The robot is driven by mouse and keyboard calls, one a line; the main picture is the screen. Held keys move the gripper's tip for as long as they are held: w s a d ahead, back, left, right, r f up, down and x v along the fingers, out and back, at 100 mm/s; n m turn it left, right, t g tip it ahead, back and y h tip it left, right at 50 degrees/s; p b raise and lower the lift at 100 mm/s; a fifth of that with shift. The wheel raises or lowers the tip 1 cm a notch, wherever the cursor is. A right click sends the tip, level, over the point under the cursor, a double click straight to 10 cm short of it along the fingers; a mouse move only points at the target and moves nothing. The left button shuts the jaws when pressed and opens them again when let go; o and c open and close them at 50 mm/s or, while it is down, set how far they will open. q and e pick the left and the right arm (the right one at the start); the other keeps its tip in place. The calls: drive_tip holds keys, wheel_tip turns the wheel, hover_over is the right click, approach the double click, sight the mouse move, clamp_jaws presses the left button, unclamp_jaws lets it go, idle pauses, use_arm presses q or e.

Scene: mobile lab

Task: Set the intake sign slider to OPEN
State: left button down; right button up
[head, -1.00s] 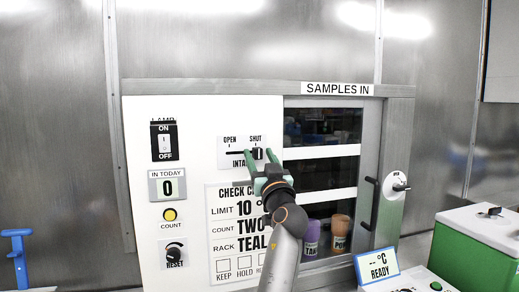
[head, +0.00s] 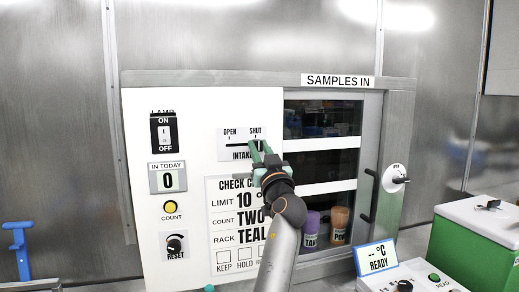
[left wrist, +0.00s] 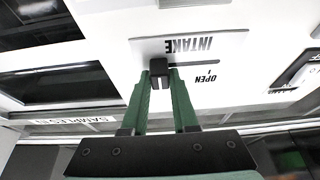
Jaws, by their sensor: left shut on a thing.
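The intake sign slider is a white plate (head: 231,144) marked OPEN at its left and SHUT at its right, with a dark slot. My left gripper (head: 261,148) is at the SHUT end in the head view, its green fingers close together and hiding the knob there. In the left wrist view the plate (left wrist: 222,46) appears upside down. The black slider knob (left wrist: 158,70) sits between the fingertips of my left gripper (left wrist: 161,78), which is shut on it. The slot runs from the knob toward OPEN. My right gripper is not in view.
Left of the slider are a lamp switch (head: 164,133), a counter (head: 168,177), a yellow count button (head: 170,207) and a reset knob (head: 175,245). A check card (head: 225,215) is below. A glazed hatch (head: 320,155) with a handle is right.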

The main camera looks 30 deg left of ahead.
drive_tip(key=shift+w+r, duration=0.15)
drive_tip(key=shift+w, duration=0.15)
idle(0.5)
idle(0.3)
